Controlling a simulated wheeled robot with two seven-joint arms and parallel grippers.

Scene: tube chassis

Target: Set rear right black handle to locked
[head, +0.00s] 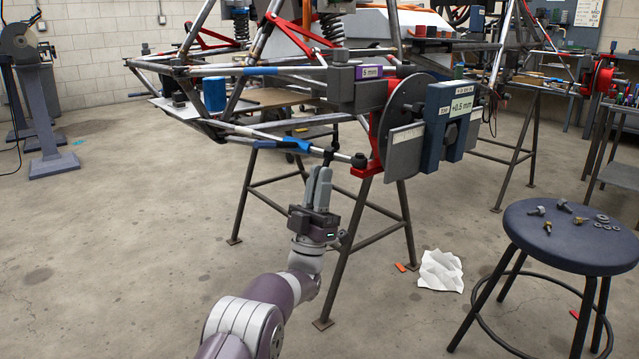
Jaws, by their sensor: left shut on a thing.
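The tube chassis (296,70) stands on dark metal stands, with a brake disc (402,112) and a blue gauge block reading +0.5 mm (448,112) at its near corner. A small black handle (329,155) sits on the lower silver rod beside the disc. My left gripper (321,174) reaches up from below, with its grey fingers shut on the lower end of this handle. The fingers hide part of the handle. Whether it is the rear right one, and its locked marking, I cannot tell. My right gripper is out of view.
A round dark stool (575,235) with bolts and washers stands at the right. A crumpled white cloth (440,270) and a small orange piece (401,267) lie on the floor. Stand legs (344,240) rise close behind my left gripper.

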